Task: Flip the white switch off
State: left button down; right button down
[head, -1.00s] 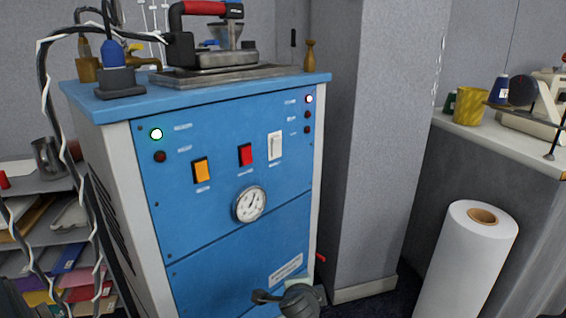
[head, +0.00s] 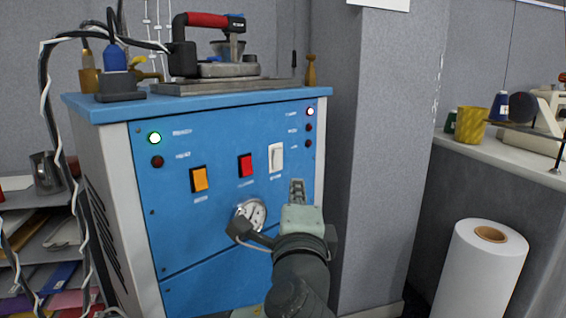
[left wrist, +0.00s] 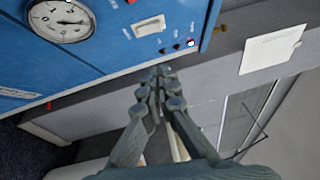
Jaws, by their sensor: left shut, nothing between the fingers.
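The white switch (head: 276,157) is an upright rocker at the upper right of the blue control panel (head: 215,225). I cannot tell which way its rocker is set. In the left wrist view the white switch (left wrist: 148,26) lies at the top, beyond my fingertips. My left gripper (head: 297,187) is shut and empty, pointing up in front of the panel, a little below and right of the switch. Its closed fingers also show in the left wrist view (left wrist: 157,76). They look apart from the switch. My right gripper is in neither view.
A red switch (head: 245,166) and an orange switch (head: 199,180) sit left of the white one. A pressure gauge (head: 251,215) is below. A lit lamp (head: 312,112) is above right. An iron (head: 215,60) rests on top of the cabinet. A white roll (head: 482,270) stands at right.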

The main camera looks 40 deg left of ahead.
aim_at(280, 154)
pick_arm(q)
jog(key=shift+s+a+x, duration=0.25)
jog(key=shift+a+x, duration=0.15)
jog(key=shift+x, duration=1.65)
jog(key=shift+s+a+x, duration=0.3)
jog(key=shift+a+x, duration=0.1)
jog(key=shift+x, duration=1.7)
jog(key=shift+s+a+x, duration=0.25)
jog(key=shift+a+x, duration=0.15)
jog(key=shift+x, duration=1.65)
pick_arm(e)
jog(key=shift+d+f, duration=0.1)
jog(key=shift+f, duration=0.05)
pick_arm(q)
jog(key=shift+r, duration=0.1)
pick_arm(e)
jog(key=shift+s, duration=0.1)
pick_arm(q)
jog(key=shift+a+r+n+g+p, duration=0.15)
jog(key=shift+a+n+g+p, duration=0.15)
jog(key=shift+p, duration=0.4)
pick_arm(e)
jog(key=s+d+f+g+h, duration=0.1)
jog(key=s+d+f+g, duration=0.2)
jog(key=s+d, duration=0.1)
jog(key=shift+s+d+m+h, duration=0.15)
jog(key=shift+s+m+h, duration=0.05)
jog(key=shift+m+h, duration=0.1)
